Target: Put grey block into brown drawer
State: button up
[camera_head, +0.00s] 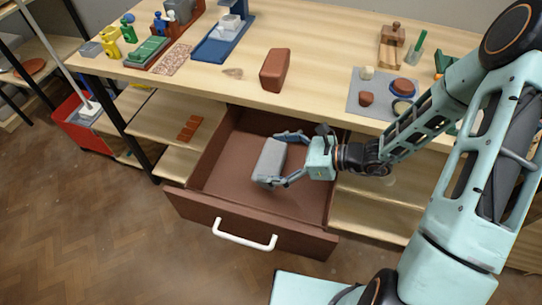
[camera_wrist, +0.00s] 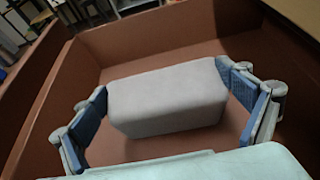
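The grey block (camera_head: 270,161) is between the fingers of my gripper (camera_head: 283,159), over the inside of the open brown drawer (camera_head: 215,188). In the wrist view the grey block (camera_wrist: 168,97) lies between the blue pads of both fingers (camera_wrist: 168,103), which press close on its two ends. The drawer's floor and walls (camera_wrist: 110,42) surround it there. I cannot tell whether the block's underside touches the drawer floor. The drawer is pulled out below the table, with a white handle (camera_head: 244,236) on its front.
The wooden table (camera_head: 325,50) stands above the drawer. A brown block (camera_head: 274,70) and a grey mat (camera_head: 358,103) with small bowls lie on it. A shelf (camera_head: 165,125) with reddish-brown pieces is left of the drawer. A red bin (camera_head: 75,130) stands at left.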

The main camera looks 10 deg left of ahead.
jog(key=shift+o, duration=0.6)
jog(key=shift+r, duration=0.1)
jog(key=shift+r+p, duration=0.5)
jog(key=shift+r, duration=0.05)
jog(key=p+v, duration=0.1)
jog(key=v, duration=1.1)
jog(key=shift+s, duration=0.1)
